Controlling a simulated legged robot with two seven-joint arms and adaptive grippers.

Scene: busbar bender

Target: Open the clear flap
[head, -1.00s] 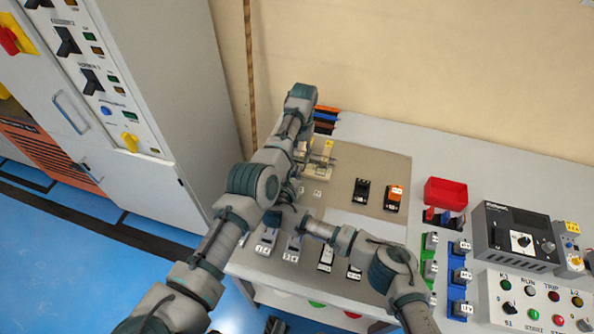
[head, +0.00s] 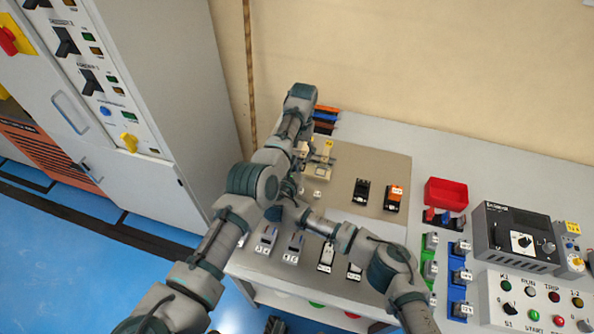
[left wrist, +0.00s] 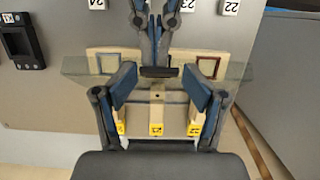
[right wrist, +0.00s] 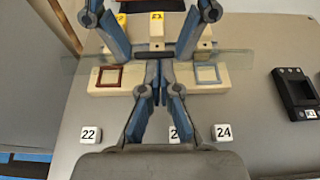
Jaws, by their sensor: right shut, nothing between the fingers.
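The clear flap is a thin see-through strip across a beige block. It shows in the right wrist view (right wrist: 238,62) and left wrist view (left wrist: 76,67). The beige block (right wrist: 222,84) has two framed windows and yellow labels; in the head view part of it (head: 321,160) shows behind my left arm. My right gripper (right wrist: 160,68) is shut and empty, its tips at the middle of the block by the flap; contact is unclear. My left gripper (left wrist: 158,82) has its fingers wide apart, on either side of the block's raised middle. The head view hides both grippers' tips.
White number tags (right wrist: 91,133) lie in front of the block. A black device (right wrist: 297,95) stands beside it. A red bin (head: 446,194) and control boxes (head: 515,240) stand right. A grey cabinet (head: 150,75) stands left.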

